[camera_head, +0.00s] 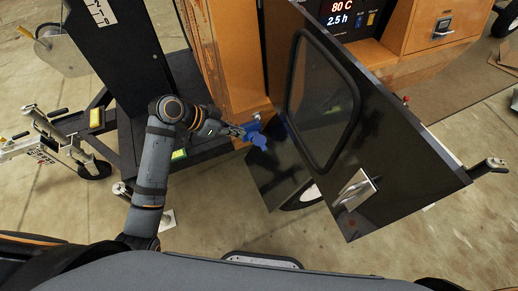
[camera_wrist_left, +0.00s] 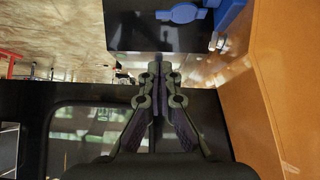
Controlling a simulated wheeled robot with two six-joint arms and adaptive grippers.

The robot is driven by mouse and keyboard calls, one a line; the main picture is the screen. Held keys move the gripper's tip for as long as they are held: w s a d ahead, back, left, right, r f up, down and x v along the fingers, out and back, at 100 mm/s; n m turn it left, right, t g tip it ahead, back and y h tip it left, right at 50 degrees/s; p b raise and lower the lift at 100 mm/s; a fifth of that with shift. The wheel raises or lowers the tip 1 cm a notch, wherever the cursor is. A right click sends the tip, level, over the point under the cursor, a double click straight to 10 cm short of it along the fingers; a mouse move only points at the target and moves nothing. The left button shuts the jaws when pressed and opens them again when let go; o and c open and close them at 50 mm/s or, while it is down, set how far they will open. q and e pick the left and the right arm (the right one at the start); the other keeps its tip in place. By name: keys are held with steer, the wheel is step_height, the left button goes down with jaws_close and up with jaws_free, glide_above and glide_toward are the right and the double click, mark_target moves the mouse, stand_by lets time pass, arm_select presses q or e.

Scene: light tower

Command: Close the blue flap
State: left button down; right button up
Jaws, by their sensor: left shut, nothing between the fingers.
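The blue flap (camera_head: 259,141) is small and has a rounded end. It sticks out from a blue fitting low on the orange cabinet, over a black panel, and appears open. My left gripper (camera_head: 243,131) is shut and empty, close beside the blue fitting in the head view. In the left wrist view its fingertips (camera_wrist_left: 158,68) are together below the flap; I cannot tell whether they touch anything. My right gripper is not in view.
A large black door (camera_head: 390,150) with a window and metal handle stands open to the right of the flap. The orange cabinet (camera_head: 233,60) rises behind my left gripper. A dark tower base (camera_head: 125,60) stands at the left. Concrete floor is clear in front.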

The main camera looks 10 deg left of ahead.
arm_select(q)
glide_above(266, 148)
steer(key=s+a, duration=0.1)
steer(key=a, duration=0.2)
step_height(266, 148, down, 7)
steer(key=f, duration=0.4)
steer(key=shift+d+f+b, duration=0.1)
steer(key=shift+d+b, duration=0.2)
steer(key=shift+a, duration=0.1)
